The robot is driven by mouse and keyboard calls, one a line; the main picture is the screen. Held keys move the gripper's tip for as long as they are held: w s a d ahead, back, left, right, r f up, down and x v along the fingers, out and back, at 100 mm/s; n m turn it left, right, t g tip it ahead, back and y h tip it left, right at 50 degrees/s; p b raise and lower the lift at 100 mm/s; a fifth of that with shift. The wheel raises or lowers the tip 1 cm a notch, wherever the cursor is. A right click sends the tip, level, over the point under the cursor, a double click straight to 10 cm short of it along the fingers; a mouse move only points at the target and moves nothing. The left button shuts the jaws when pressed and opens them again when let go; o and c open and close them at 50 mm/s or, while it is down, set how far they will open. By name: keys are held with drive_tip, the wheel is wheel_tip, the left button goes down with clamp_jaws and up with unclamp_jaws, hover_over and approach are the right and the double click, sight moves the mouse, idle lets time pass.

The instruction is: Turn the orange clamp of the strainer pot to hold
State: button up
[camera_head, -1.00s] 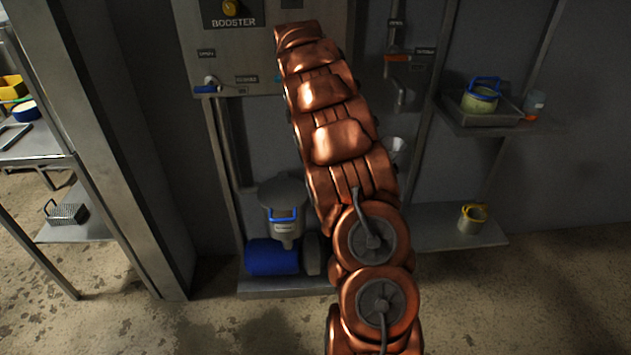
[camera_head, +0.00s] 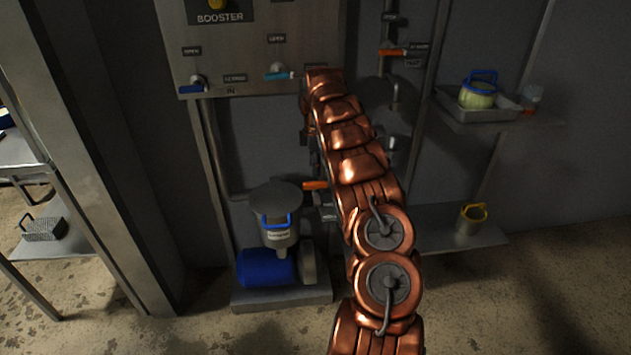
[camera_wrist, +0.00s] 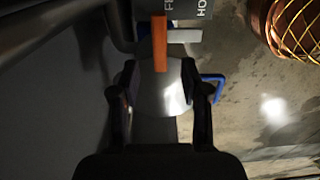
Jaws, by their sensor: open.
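The orange clamp (camera_head: 315,185) shows as a short bar to the right of the strainer pot's round grey lid (camera_head: 277,197), partly behind my arm. The pot body (camera_head: 281,236) below has a blue handle (camera_head: 275,219). In the wrist view the orange clamp (camera_wrist: 160,42) is just beyond my fingertips, beside a grey label plate (camera_wrist: 190,10) with cut-off lettering, partly reading "HO". My gripper (camera_wrist: 160,78) is open, its two black fingers apart. A shiny grey surface (camera_wrist: 172,97) shows between them; I cannot tell if they touch it. My arm hides the gripper in the head view.
A blue motor (camera_head: 266,267) stands below the pot. Above is the BOOSTER panel with a blue lever (camera_head: 192,88) and a teal lever (camera_head: 279,75). Another orange lever (camera_head: 393,52) is on the wall pipe. Shelves at right hold a tray (camera_head: 477,112) and a yellow-handled pot (camera_head: 471,219).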

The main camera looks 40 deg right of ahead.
sight(315, 182)
wheel_tip(315, 182, down, 6)
drive_tip(key=shift+f, duration=0.15)
idle(0.3)
clamp_jaws()
